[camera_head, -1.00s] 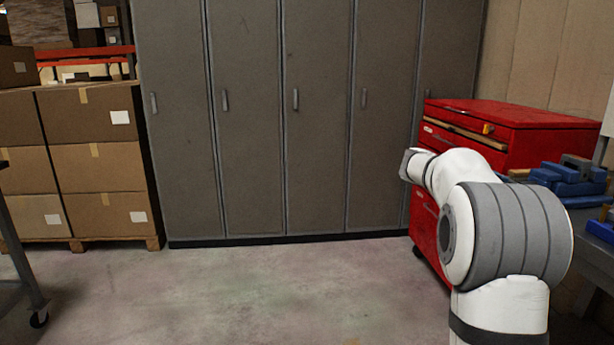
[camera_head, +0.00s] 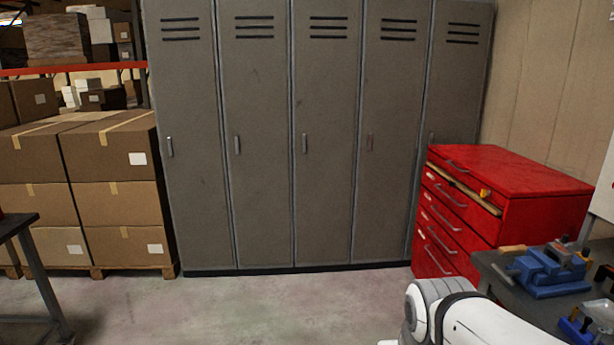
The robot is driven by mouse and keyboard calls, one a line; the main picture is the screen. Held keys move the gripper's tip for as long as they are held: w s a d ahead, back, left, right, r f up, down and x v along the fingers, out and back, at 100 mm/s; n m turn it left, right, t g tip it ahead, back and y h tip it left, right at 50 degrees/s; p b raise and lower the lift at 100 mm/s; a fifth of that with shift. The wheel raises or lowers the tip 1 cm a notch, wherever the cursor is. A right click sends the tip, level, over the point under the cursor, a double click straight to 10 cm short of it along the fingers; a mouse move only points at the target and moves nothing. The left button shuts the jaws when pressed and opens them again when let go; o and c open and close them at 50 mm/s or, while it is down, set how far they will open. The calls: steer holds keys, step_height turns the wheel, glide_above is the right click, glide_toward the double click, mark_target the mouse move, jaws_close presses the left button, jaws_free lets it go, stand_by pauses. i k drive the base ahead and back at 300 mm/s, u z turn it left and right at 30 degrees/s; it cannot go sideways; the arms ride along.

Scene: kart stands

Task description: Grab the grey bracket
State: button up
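I cannot make out a grey bracket in this view. My white and grey arm shows at the bottom right, and my gripper is out of the picture. A dark workbench (camera_head: 497,285) stands at the right edge, partly hidden by my arm. On it are a blue vise (camera_head: 548,270) and a blue tray (camera_head: 577,330) with small items that are too small to tell apart.
A red drawer cabinet (camera_head: 520,180) stands behind the workbench. Grey lockers (camera_head: 330,150) line the back wall. Stacked cardboard boxes (camera_head: 120,205) on pallets and a dark table (camera_head: 35,250) are at left. The concrete floor (camera_head: 270,315) in the middle is clear.

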mark_target(565, 256)
steer(key=z, duration=1.25)
steer(key=k, duration=0.55)
steer(key=u, duration=0.65)
steer(key=i, duration=1.9)
steer(key=z, duration=0.6)
steer(key=i, duration=0.55)
steer(key=z, duration=0.55)
